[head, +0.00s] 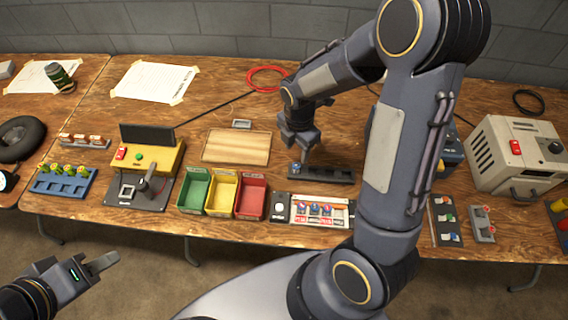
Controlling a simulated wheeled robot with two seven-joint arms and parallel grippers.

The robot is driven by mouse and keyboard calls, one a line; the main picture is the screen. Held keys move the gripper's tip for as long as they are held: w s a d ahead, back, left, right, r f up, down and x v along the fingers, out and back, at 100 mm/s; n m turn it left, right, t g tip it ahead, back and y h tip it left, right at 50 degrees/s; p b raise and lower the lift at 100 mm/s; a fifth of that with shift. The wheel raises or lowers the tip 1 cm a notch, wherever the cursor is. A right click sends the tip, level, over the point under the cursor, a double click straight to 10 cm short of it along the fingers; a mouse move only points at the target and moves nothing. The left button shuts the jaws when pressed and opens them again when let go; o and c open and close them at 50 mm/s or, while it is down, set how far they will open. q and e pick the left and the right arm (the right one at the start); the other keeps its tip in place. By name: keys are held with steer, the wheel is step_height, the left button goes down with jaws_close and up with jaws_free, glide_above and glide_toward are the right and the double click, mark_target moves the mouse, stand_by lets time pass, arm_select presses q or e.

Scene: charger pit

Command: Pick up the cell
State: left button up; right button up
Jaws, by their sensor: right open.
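A long black tray (330,175) lies on the bench just right of centre. A small blue-topped cell (296,168) appears at its left end. My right gripper (301,160) points down over that end, open, with its fingers close to the cell; I cannot tell whether they touch it. In front, a white charger panel (338,212) holds several coloured cells (315,209). My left gripper (103,263) hangs low at the front left, away from the bench, its fingers seen too edge-on to judge.
Green (193,190), yellow (222,192) and red (251,196) bins stand left of the charger. A wooden board (236,147) lies behind them. A yellow tester (150,155) is further left. A beige box (515,155) stands at right. My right arm hides part of the bench.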

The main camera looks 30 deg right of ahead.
mark_target(297, 165)
step_height(297, 165, down, 8)
steer(key=shift+s+r+p, duration=0.1)
steer(key=shift+r+p, duration=0.1)
steer(key=shift+p, duration=0.1)
steer(key=shift+d, duration=0.1)
jaws_close()
steer(key=shift+r, duration=0.1)
